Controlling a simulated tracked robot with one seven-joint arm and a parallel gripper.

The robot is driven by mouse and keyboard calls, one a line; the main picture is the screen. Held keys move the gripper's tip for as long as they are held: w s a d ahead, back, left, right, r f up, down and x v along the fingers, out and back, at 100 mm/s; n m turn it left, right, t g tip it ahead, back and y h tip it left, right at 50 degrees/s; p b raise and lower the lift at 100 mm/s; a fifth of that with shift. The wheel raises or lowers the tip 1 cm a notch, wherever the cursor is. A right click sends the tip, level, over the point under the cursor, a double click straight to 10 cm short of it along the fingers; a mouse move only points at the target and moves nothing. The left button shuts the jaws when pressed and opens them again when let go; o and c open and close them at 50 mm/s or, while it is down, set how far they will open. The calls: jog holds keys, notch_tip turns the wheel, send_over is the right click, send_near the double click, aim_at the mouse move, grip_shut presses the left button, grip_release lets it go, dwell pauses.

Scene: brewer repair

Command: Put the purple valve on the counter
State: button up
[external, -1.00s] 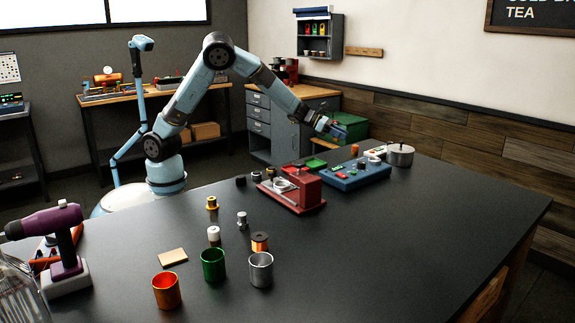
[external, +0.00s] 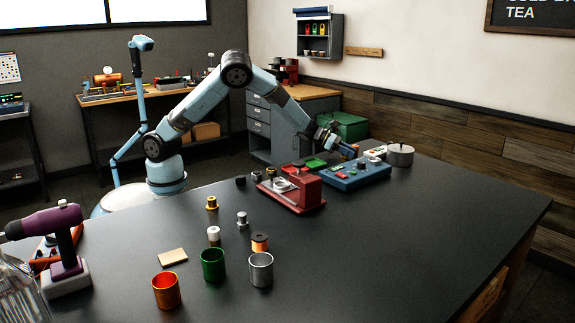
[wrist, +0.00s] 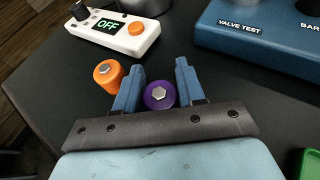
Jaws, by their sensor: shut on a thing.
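The purple valve (wrist: 159,96), a round cap with a silver hex nut on top, sits between the two blue fingers of my gripper (wrist: 158,84) in the wrist view. The fingers are shut on it. In the external view my gripper (external: 347,151) is low at the far edge of the black counter (external: 400,230), behind the blue test box. The purple valve cannot be made out there. I cannot tell whether its underside touches the counter. An orange valve (wrist: 108,74) stands just left of my fingers in the wrist view.
The blue valve test box (wrist: 268,28) is at the upper right of the wrist view. A white box with an OFF display (wrist: 115,29) is at the upper left. A red machine (external: 292,190) and a metal pot (external: 400,155) are nearby. Bare counter lies between the boxes.

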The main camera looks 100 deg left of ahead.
jog(key=o, duration=0.9)
jog(key=shift+c, duration=0.2)
